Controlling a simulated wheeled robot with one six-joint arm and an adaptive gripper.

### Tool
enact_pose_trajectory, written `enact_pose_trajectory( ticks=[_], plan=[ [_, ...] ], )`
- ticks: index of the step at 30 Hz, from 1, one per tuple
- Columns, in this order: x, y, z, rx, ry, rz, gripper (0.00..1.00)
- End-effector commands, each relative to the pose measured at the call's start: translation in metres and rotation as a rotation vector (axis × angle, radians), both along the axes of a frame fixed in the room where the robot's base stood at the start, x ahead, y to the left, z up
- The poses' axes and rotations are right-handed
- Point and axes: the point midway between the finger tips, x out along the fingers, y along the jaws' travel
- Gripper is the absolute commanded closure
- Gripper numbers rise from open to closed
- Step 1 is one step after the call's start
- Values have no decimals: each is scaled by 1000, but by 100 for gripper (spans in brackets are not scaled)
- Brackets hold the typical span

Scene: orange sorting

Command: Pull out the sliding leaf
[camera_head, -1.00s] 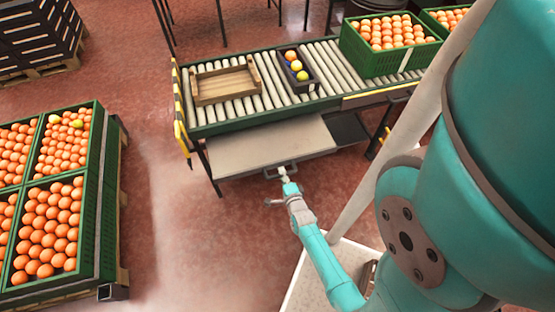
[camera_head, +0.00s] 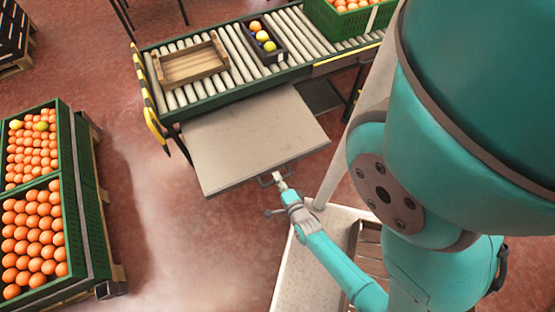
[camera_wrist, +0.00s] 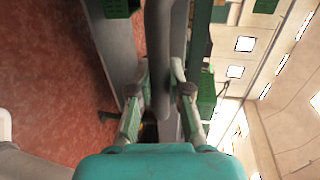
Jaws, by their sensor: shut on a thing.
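The sliding leaf (camera_head: 250,137) is a flat grey-beige panel standing well out from under the roller conveyor, over the floor. Its handle (camera_head: 270,180) is a small dark bar on the front edge. My gripper (camera_head: 281,183) is at that handle, shut on it. In the wrist view, the two fingers of my gripper (camera_wrist: 160,100) stand on either side of the grey handle and leaf edge, seen nearly edge-on. The exact finger contact is partly hidden.
The roller conveyor (camera_head: 218,92) carries a wooden tray (camera_head: 190,64), a dark box (camera_head: 268,52) of coloured fruit and a green crate (camera_head: 345,20) of oranges. Green orange crates (camera_head: 87,200) stand at left. Red floor between them and the leaf is clear.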

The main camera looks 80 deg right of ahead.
Motion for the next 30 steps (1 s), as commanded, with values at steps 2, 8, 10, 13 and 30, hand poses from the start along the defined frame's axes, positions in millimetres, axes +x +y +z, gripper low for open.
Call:
enact_pose_trajectory(
  ticks=[2,8,10,13,30],
  plan=[
    [0,0,-1,2,1,0,100],
    [0,0,0,1,1,0,57],
    [0,0,0,1,1,0,57],
    [0,0,0,1,1,0,57],
    [0,-1,69,-8,-6,-2,28]
  ],
)
